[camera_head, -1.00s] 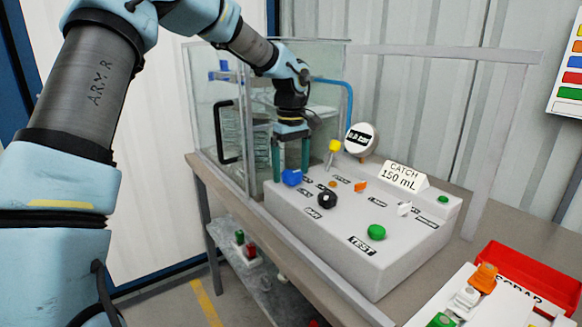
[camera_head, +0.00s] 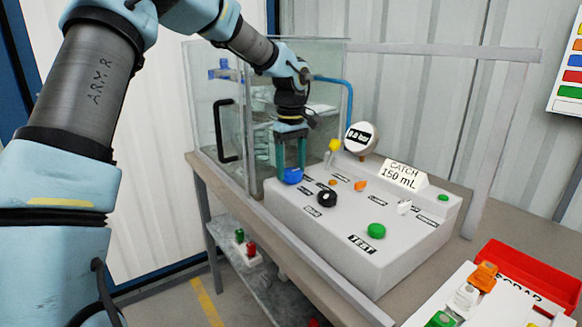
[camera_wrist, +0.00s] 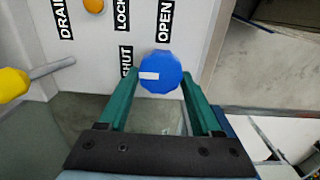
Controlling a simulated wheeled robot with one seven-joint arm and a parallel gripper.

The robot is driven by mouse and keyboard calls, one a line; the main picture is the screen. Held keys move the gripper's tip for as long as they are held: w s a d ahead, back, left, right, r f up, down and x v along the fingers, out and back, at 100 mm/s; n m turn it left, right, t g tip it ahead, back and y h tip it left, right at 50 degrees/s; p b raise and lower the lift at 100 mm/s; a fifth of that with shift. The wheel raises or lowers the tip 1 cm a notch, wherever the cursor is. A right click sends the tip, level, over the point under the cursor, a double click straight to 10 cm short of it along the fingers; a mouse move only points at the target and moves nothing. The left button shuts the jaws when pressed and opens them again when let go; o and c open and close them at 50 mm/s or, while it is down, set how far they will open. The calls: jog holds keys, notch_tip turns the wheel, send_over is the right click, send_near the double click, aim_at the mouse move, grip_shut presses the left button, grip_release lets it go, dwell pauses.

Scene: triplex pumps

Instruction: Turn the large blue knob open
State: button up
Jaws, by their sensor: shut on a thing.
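The large blue knob (camera_head: 292,176) sits at the back left corner of the grey control panel (camera_head: 340,245). In the head view the fingers partly hide the knob.
A black knob (camera_head: 327,198), an orange knob (camera_head: 360,185), a green TEST button (camera_head: 377,231) and a yellow-tipped lever (camera_head: 334,146) are on the panel. A glass enclosure (camera_head: 215,110) stands close behind my gripper. A red tray (camera_head: 530,275) lies at the right.

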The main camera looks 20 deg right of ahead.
jog(key=shift+r+m, duration=0.1)
jog(key=shift+m, duration=0.2)
jog(key=m+p, duration=0.2)
jog(key=m, duration=0.1)
jog(key=shift+d+m, duration=0.1)
jog(key=shift+m, duration=0.2)
jog(key=m+p, duration=0.1)
jog(key=m, duration=0.3)
jog(key=shift+d+p, duration=0.1)
jog(key=shift+p, duration=0.2)
jog(key=m+p, duration=0.1)
jog(key=m, duration=0.4)
jog(key=shift+p, duration=0.3)
jog(key=m+p, duration=0.1)
jog(key=m, duration=0.3)
jog(key=shift+s+d+m, duration=0.1)
jog(key=shift+s+m, duration=0.05)
jog(key=shift+m, duration=0.15)
jog(key=shift+p, duration=0.3)
jog(key=o, duration=1.4)
